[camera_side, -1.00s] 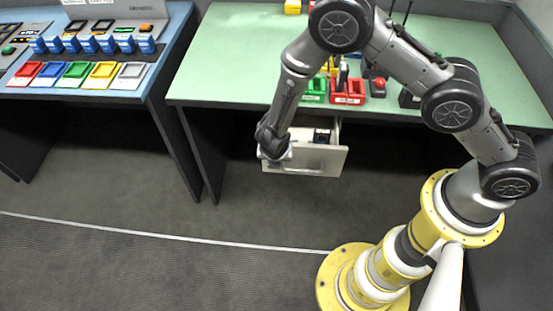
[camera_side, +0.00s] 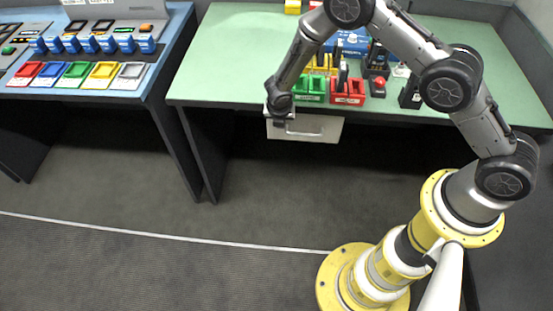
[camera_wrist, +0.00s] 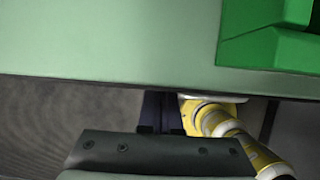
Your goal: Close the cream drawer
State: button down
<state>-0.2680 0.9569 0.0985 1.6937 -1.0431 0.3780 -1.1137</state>
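The cream drawer (camera_side: 322,130) hangs under the green desk's front edge in the side view. Its front panel with a bar handle sits close beneath the desktop, and no drawer inside shows. My gripper (camera_side: 279,119) is at the left end of the drawer front, against or just in front of it; I cannot tell whether they touch. Its fingers are too small and dark there to read. In the wrist view a dark part of my gripper (camera_wrist: 160,154) fills the bottom, just off the desk edge, and the drawer cannot be made out.
The green desk (camera_side: 225,62) has green bins (camera_side: 310,96), a red bin (camera_side: 347,99) and a red button (camera_side: 378,91) near its front edge, close to my arm. A blue desk (camera_side: 172,45) with colored trays stands left. The floor in front is clear.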

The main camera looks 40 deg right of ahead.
jog(key=shift+w+d, duration=0.15)
jog(key=shift+d, duration=0.1)
